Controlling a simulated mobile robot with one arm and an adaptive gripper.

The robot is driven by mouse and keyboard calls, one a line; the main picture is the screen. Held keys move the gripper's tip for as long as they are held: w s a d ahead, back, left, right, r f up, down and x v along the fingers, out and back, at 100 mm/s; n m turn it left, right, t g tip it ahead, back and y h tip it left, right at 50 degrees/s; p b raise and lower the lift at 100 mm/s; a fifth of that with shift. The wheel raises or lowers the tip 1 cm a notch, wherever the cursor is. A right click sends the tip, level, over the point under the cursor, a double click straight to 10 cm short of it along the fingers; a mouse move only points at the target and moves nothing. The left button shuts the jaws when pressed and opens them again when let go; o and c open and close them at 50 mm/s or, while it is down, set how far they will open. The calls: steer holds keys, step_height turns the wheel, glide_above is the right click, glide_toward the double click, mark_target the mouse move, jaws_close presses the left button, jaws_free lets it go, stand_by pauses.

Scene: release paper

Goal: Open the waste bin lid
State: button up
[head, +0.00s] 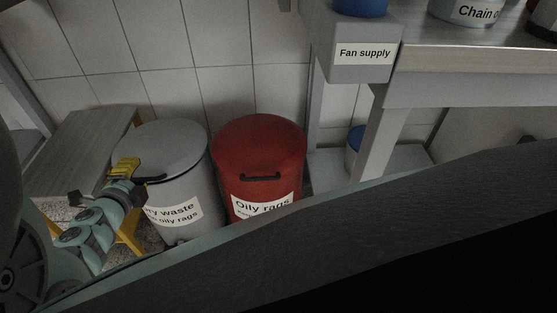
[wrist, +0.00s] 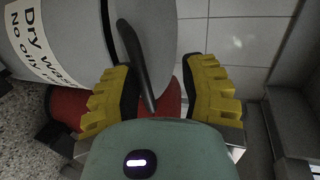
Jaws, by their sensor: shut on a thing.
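The grey waste bin (head: 182,190) stands on the floor, labelled as waste with "no oily rags". Its round grey lid (head: 165,143) lies flat on top and looks closed. My gripper (head: 137,172) is at the lid's front left edge, by the black handle (head: 152,179). In the wrist view the black handle (wrist: 134,52) runs between the yellow fingers of my gripper (wrist: 164,80), close against the left one. A gap shows beside the right finger, but the gripper is shut on the handle. The bin also shows, turned sideways, in the wrist view (wrist: 75,25).
A red bin (head: 258,150) labelled "Oily rags" stands just right of the grey bin. A grey bench (head: 85,150) with yellow legs is to the left. A tiled wall is close behind. A metal worktable (head: 470,60) with a "Fan supply" box (head: 362,55) is at the upper right.

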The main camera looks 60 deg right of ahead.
steer(key=f+p+v, duration=0.1)
steer(key=p+v, duration=0.3)
steer(key=v, duration=1.3)
steer(key=shift+s+a+p, duration=0.3)
steer(key=shift+a+p, duration=0.05)
steer(key=shift+p, duration=0.05)
stand_by(0.7)
stand_by(0.5)
